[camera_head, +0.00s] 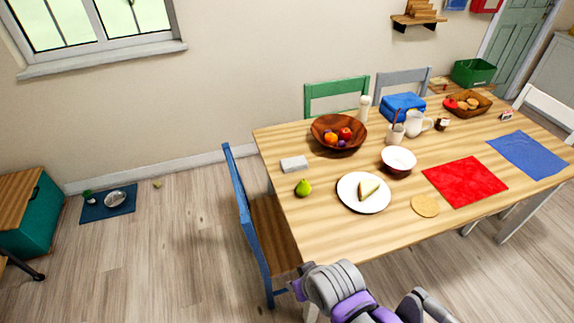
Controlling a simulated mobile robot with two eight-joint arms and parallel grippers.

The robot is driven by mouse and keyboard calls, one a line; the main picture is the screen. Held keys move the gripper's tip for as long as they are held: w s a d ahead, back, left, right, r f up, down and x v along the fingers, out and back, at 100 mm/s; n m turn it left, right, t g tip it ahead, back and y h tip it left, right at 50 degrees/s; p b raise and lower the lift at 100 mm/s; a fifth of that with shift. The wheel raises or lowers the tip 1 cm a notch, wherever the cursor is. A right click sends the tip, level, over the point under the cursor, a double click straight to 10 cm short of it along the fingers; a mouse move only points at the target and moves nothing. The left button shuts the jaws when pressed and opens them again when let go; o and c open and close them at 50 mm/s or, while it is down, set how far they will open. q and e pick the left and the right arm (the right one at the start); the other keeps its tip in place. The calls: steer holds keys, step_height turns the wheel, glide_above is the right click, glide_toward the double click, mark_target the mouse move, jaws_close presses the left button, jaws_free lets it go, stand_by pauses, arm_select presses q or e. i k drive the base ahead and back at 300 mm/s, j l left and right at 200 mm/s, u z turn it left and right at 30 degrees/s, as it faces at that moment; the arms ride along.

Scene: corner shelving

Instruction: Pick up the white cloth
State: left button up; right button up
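A small white, flat, box-shaped thing (293,163) lies near the left edge of the wooden table (330,232). It may be the white cloth, folded, but it is too small to tell. Nothing touches it. Grey and purple links of my own arm show at the bottom of the view, by the table's near edge and well apart from the white thing. No gripper fingers can be made out, and I cannot tell which arm it is.
A red cloth (465,181) and a blue cloth (530,153) lie farther right. A blue chair (240,205) stands at the left table end. The left floor is mostly clear.

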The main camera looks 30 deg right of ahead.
mark_target(292, 164)
steer(key=i+j+u, duration=0.1)
steer(key=j, duration=0.2)
steer(key=i+j+u, duration=0.1)
steer(key=j, duration=0.2)
steer(key=i+j+u, duration=0.1)
steer(key=i+j+z, duration=0.1)
steer(key=i+j, duration=0.35)
steer(key=i, duration=0.15)
steer(key=i+j+z, duration=0.1)
steer(key=i+j, duration=0.4)
steer(key=i+l+z, duration=0.15)
steer(key=i+z, duration=0.75)
steer(key=i+j+z, duration=0.15)
steer(key=i+z, duration=0.15)
steer(key=z, duration=0.15)
steer(key=i+l+z, duration=0.35)
steer(key=i+z, duration=0.2)
steer(key=z, duration=0.15)
steer(key=i+l, duration=0.05)
